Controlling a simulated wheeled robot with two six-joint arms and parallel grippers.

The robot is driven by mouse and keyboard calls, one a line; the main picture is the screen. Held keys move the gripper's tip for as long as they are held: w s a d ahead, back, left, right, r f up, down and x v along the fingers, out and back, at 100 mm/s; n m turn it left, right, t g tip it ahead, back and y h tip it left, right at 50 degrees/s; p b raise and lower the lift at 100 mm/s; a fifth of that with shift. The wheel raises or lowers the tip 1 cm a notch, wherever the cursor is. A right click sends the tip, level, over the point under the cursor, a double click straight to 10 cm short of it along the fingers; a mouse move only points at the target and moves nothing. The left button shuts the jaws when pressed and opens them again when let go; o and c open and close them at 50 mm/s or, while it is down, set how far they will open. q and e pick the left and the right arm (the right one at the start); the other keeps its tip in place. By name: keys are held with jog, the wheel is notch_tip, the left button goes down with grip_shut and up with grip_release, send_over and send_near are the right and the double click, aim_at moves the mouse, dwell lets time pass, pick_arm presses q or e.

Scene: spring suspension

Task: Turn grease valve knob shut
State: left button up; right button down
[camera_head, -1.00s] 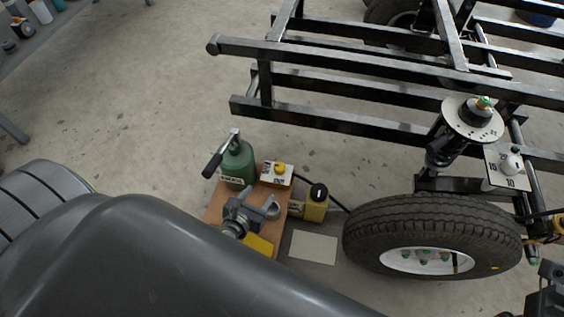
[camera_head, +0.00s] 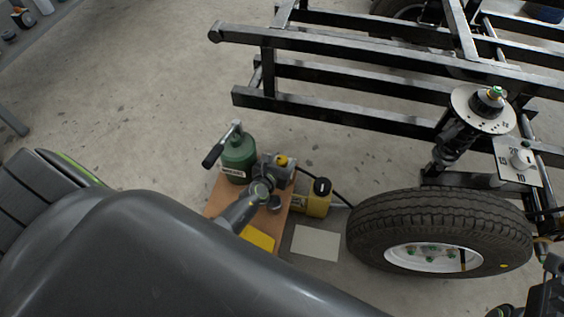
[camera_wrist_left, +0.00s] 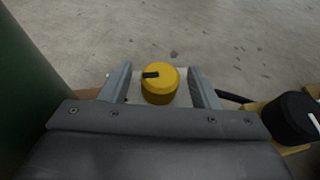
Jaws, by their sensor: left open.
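The yellow valve knob (camera_wrist_left: 160,86) has a black mark on its top, which points left in the left wrist view. In the head view the knob (camera_head: 282,160) shows as a small yellow spot beside the green canister, partly covered by my left gripper (camera_head: 279,171). In the left wrist view my left gripper (camera_wrist_left: 160,90) is open, with one finger on each side of the knob and a visible gap to each. Dark parts of my right arm (camera_head: 543,297) show at the bottom right corner; its gripper's state is unclear.
The green grease canister (camera_head: 238,155) with a lever stands just left of the knob. A yellow unit with a black cap (camera_head: 319,196) stands to the right, also in the wrist view (camera_wrist_left: 295,118). A tyre (camera_head: 440,222) and black frame (camera_head: 330,118) lie beyond.

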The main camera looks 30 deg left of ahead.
pick_arm(q)
jog(key=shift+w, duration=0.25)
jog(key=c, duration=1)
